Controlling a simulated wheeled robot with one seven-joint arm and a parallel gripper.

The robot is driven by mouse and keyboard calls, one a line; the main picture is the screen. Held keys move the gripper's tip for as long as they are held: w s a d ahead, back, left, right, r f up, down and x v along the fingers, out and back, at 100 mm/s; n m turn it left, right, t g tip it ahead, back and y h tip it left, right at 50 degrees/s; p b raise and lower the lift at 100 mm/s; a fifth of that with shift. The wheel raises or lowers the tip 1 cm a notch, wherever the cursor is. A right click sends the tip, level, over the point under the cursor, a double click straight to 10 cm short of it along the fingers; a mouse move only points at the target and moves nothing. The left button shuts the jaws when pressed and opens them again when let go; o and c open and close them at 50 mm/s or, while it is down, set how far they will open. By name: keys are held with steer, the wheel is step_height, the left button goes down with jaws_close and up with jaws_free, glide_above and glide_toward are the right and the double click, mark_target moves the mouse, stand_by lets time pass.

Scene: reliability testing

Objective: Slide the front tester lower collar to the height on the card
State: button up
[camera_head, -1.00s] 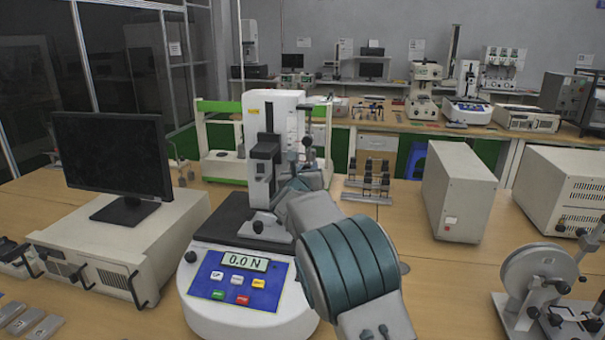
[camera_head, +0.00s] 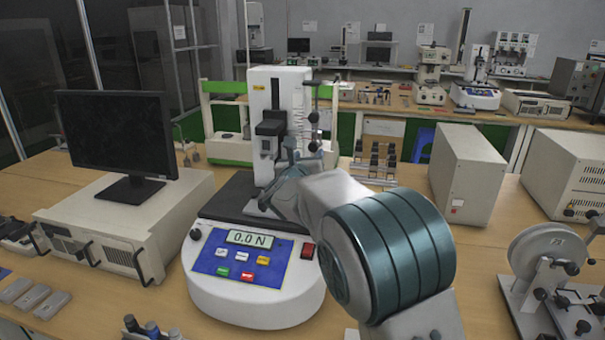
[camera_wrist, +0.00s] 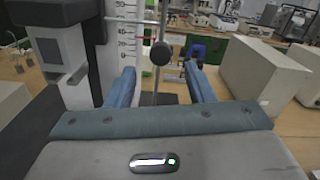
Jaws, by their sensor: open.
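The front tester (camera_head: 252,290) has a white base reading 0.0 N and a white column with a scale, which also shows in the wrist view (camera_wrist: 123,40). Dark round knobs stand beside the scale: an upper one (camera_head: 314,117) and a lower collar knob (camera_head: 313,147). My gripper (camera_head: 302,160) is at the column's right side, partly hidden by my wrist. In the wrist view my gripper (camera_wrist: 160,68) is open, its blue-grey fingers either side of the lower collar knob (camera_wrist: 160,53), with gaps showing. Contact cannot be told. I cannot make out the height card.
The tester's dark crosshead (camera_head: 270,128) is close left of my gripper. A monitor (camera_head: 115,135) on a beige case stands left. A beige box (camera_head: 466,175) and a reel stand (camera_head: 550,260) are right. Small fixtures (camera_head: 375,160) stand behind.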

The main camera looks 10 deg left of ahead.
steer(key=s+b, duration=0.1)
steer(key=s, duration=0.5)
steer(key=shift+s, duration=0.35)
steer(key=s+d+f+n+g+y+p, duration=0.15)
steer(key=s+d+n+g+y, duration=0.45)
steer(key=d+n, duration=0.85)
steer(key=s+d+f+n+g+h, duration=0.2)
steer(key=s+d+n, duration=0.3)
steer(key=s, duration=0.4)
steer(key=s+d+f+n+g+h+p, duration=0.1)
steer(key=s+d+f+n+g, duration=0.3)
steer(key=s+n, duration=0.4)
steer(key=s+d+f+n+g+h, duration=0.2)
steer(key=s+d+f+n, duration=0.3)
steer(key=s, duration=0.6)
steer(key=shift+d+f+n+g+h, duration=0.15)
steer(key=shift+d+n+g+h, duration=0.15)
steer(key=shift+d+n+g, duration=0.6)
